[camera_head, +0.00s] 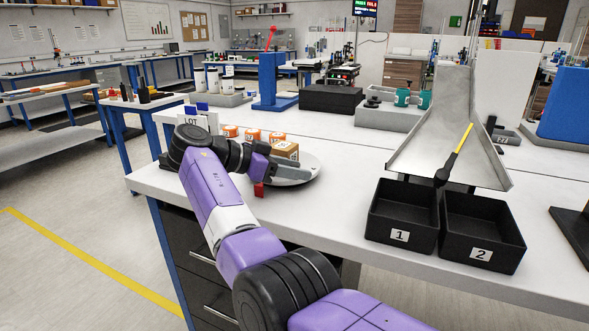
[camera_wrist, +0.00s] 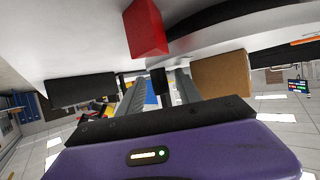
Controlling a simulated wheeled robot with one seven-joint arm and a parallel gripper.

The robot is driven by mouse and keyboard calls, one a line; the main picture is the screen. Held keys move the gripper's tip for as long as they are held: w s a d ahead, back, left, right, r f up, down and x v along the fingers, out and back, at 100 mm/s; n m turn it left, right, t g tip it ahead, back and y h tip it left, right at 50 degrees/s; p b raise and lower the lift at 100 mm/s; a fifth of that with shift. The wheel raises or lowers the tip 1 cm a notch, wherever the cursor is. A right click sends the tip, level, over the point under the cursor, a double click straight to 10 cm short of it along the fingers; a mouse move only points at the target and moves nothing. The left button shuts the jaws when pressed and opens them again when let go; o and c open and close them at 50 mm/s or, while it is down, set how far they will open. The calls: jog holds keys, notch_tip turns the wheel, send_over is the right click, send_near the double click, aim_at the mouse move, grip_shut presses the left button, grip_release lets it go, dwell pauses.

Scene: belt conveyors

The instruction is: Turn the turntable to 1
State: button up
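The turntable (camera_head: 312,181) is a round pale disc on the near left of the bench, partly hidden by my arm and gripper. A brown box (camera_head: 286,149) stands by it, also in the wrist view (camera_wrist: 220,75). A small red block (camera_head: 259,189) is at its near side, and shows in the wrist view (camera_wrist: 146,28). My gripper (camera_head: 306,172) is low over the turntable's near side. In the wrist view its two grey fingers (camera_wrist: 157,80) are apart, with a dark upright piece between them; I cannot tell whether they touch it. No number on the turntable is readable.
Black bins labelled 1 (camera_head: 399,236) and 2 (camera_head: 480,254) stand at the right below a grey chute (camera_head: 432,136). The bench between turntable and bins is clear.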

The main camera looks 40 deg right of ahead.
jog(key=shift+r, duration=0.1)
jog(key=shift+v, duration=3.85)
